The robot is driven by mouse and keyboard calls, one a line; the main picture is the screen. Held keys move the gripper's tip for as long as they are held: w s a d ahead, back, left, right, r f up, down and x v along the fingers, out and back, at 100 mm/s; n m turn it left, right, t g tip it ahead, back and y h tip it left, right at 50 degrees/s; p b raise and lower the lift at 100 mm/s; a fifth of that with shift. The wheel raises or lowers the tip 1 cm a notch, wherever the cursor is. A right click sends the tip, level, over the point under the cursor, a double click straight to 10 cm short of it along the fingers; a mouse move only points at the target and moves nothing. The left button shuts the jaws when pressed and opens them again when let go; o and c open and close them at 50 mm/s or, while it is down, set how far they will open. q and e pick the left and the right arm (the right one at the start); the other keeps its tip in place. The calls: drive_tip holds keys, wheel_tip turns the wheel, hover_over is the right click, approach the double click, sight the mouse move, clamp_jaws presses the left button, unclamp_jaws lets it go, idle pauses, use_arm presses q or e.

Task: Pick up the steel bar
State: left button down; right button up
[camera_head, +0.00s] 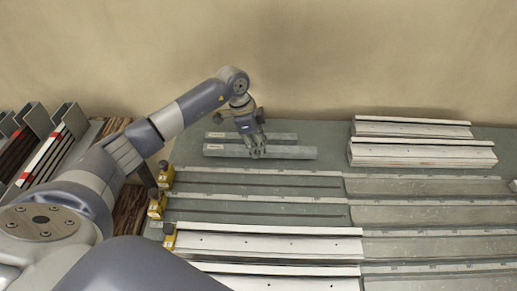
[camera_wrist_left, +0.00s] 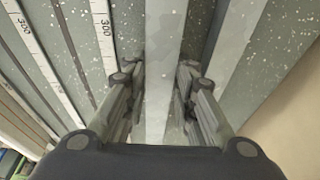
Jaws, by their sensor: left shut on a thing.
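Two grey steel bars lie side by side at the back of the bench in the head view. The front steel bar (camera_head: 295,153) is under my left gripper (camera_head: 257,153), which is shut on it near its middle. The rear steel bar (camera_head: 280,136) lies just behind it, partly hidden by the gripper. In the left wrist view, the held bar (camera_wrist_left: 165,35) runs between the two fingers of my left gripper (camera_wrist_left: 158,95), and the other bar (camera_wrist_left: 258,40) lies to its right. I cannot tell whether the held bar is clear of the bench. My right gripper is not in view.
White profiles (camera_head: 420,154) are stacked at the back right. Long grooved rails with scales (camera_head: 430,187) cross the bench (camera_head: 330,128), with yellow clamps (camera_head: 157,206) at their left ends. More white profiles (camera_head: 265,245) lie in front. Racked profiles (camera_head: 45,155) stand at the far left.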

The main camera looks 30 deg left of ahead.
use_arm(q)
wheel_tip(320, 180, up, 2)
drive_tip(key=shift+s+r+b, duration=0.1)
drive_tip(key=shift+r+b, duration=0.15)
drive_tip(key=shift+b, duration=0.15)
drive_tip(key=s+d+b, duration=0.1)
drive_tip(key=s, duration=0.4)
drive_tip(key=s+b, duration=0.1)
drive_tip(key=s, duration=0.3)
drive_tip(key=s+d+r+b, duration=0.1)
drive_tip(key=s, duration=0.4)
drive_tip(key=shift+s+d+r, duration=0.1)
drive_tip(key=shift+s+d, duration=0.2)
drive_tip(key=shift+s+d+r, duration=0.1)
drive_tip(key=shift+s+d, duration=0.05)
drive_tip(key=shift+s, duration=0.35)
